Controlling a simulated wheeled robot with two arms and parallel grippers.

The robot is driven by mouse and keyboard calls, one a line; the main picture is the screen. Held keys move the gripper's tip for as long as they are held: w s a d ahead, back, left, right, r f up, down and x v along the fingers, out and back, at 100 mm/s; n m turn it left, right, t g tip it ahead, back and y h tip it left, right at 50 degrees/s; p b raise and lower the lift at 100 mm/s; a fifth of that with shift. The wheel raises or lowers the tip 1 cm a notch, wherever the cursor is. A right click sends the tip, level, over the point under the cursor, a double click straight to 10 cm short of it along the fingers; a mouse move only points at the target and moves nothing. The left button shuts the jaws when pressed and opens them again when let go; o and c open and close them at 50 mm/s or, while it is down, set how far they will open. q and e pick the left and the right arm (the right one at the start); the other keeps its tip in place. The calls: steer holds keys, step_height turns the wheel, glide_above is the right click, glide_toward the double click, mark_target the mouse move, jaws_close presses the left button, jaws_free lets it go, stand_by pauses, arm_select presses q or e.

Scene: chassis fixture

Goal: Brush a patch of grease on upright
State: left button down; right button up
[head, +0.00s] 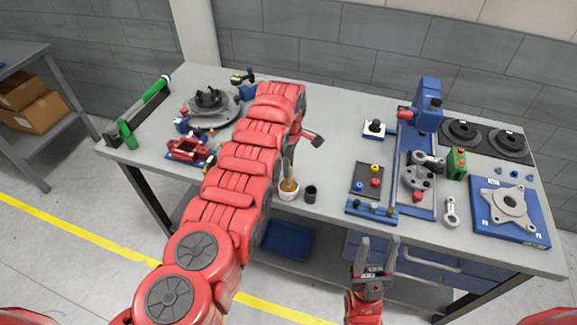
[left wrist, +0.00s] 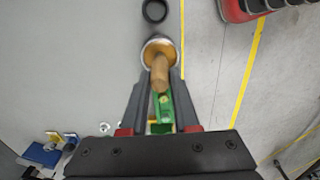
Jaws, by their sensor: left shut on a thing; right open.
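My left gripper (head: 290,166) is shut on a brush (head: 289,185) with a wooden handle, in front of my red arm. In the left wrist view the brush (left wrist: 160,72) stands between the two fingers (left wrist: 160,90). Its lower end is inside a small white cup (head: 288,196) with yellow-brown grease (left wrist: 152,48); the bristles are hidden. A grey lobed casting (head: 418,178), perhaps the upright, sits on the blue fixture (head: 424,210); I cannot be sure which part is the upright. My right gripper (head: 377,246) is open and empty in front of the table's front edge.
A black cup (head: 310,194) stands just right of the white cup. A black tray with coloured knobs (head: 367,181) lies left of the fixture. A metal link (head: 450,211) and a flanged plate (head: 507,206) on a blue base lie to the right. The table front between is clear.

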arm_select(q)
steer(key=shift+f+b, duration=0.45)
stand_by(1.3)
steer(key=shift+r+p, duration=0.8)
steer(key=shift+r, duration=0.1)
step_height(320, 180, up, 3)
steer(key=shift+p, duration=1.05)
steer(key=shift+r+p, duration=0.3)
steer(key=shift+r, duration=0.85)
